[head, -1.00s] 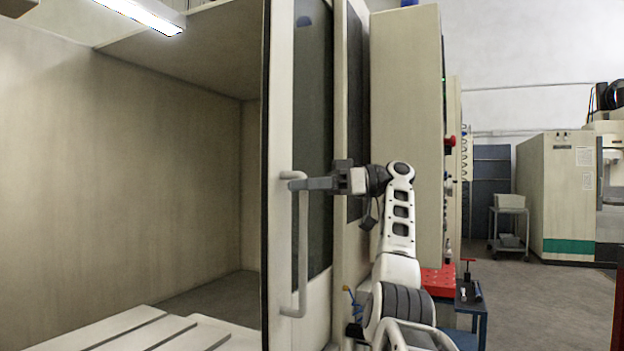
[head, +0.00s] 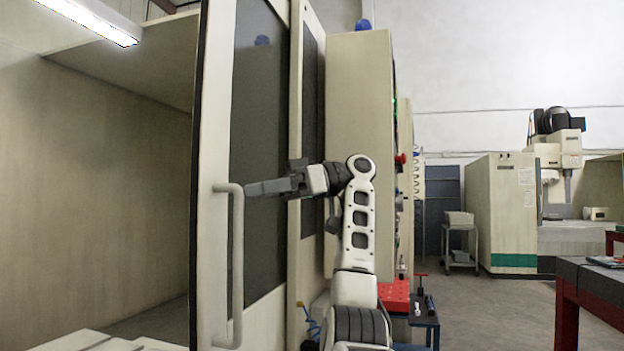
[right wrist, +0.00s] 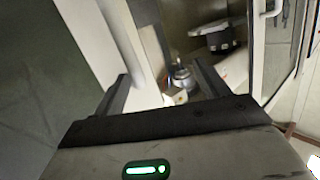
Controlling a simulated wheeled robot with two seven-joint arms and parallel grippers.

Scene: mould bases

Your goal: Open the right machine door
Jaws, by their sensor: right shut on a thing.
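The right machine door (head: 214,110) is a pale panel with a dark window in the head view. The machine's open interior shows left of its black-edged side. A pale upright bar handle (head: 237,270) is fixed to the door. My right gripper (head: 247,188) is at the upper part of this handle, coming from the right, and is shut on it. The exact contact is hard to see. My left gripper is not in view.
A pale cabinet (head: 358,130) stands right of the door. A red block (head: 394,296) lies on a small blue-legged stand beside it. A grey trolley (head: 460,240) and another machine (head: 500,215) stand farther back. A red-framed table (head: 566,300) is at right. Open floor lies between.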

